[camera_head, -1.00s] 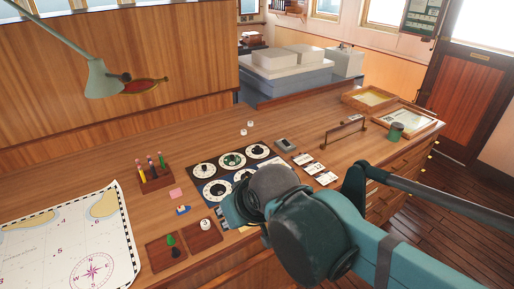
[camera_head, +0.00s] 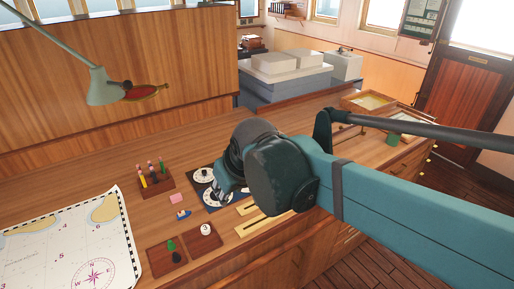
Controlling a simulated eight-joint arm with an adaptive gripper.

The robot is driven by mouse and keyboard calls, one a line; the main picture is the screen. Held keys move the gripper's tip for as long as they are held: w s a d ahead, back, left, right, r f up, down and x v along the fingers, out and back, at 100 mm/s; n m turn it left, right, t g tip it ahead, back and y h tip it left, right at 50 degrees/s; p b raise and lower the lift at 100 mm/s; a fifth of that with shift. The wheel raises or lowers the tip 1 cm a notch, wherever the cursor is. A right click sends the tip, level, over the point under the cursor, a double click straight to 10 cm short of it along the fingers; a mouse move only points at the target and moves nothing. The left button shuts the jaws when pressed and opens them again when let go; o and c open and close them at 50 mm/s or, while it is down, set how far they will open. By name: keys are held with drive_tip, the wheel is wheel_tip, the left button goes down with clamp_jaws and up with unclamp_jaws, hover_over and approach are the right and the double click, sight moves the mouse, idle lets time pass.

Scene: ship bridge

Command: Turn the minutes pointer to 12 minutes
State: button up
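A dark panel (camera_head: 198,187) with white round dials lies on the wooden desk. An upper-left dial (camera_head: 204,174) and a lower-left dial (camera_head: 208,196) show at its left side. I cannot tell which dial bears the minutes pointer, nor read any pointer's setting. My gripper (camera_head: 229,183) hangs below the wrist, over the panel just right of the visible dials. It is small and partly hidden, so I cannot tell its opening or whether it touches anything.
Pale slotted strips (camera_head: 264,222) lie in front of the panel. Left of it are a pen holder (camera_head: 156,181), a pink block (camera_head: 177,198), a small blue boat-like piece (camera_head: 183,214) and wooden trays (camera_head: 166,254). A chart (camera_head: 60,245) covers the desk's left. A lamp (camera_head: 103,88) overhangs the back.

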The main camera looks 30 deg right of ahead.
drive_tip(key=w+d+r+n+g+p, duration=0.1)
drive_tip(key=w+d+g+p, duration=0.15)
drive_tip(key=w+d, duration=0.65)
drive_tip(key=w+d+r+n+g+p, duration=0.1)
drive_tip(key=w+d+r+p, duration=0.3)
drive_tip(key=w, duration=1)
drive_tip(key=w+d+f+p, duration=0.1)
drive_tip(key=w+d+f, duration=0.3)
drive_tip(key=d+f, duration=0.1)
drive_tip(key=w+d+f+n+g+p, duration=0.1)
drive_tip(key=w+d+f, duration=0.4)
drive_tip(key=d, duration=0.3)
drive_tip(key=w+d+f+n+g+p, duration=0.1)
drive_tip(key=w+d+f, duration=0.3)
drive_tip(key=d+f, duration=0.2)
drive_tip(key=shift+w+d+f+g, duration=0.15)
drive_tip(key=shift+w+f+g, duration=0.1)
drive_tip(key=shift+f, duration=0.1)
drive_tip(key=shift+f+p, duration=0.4)
drive_tip(key=shift+f, duration=3.45)
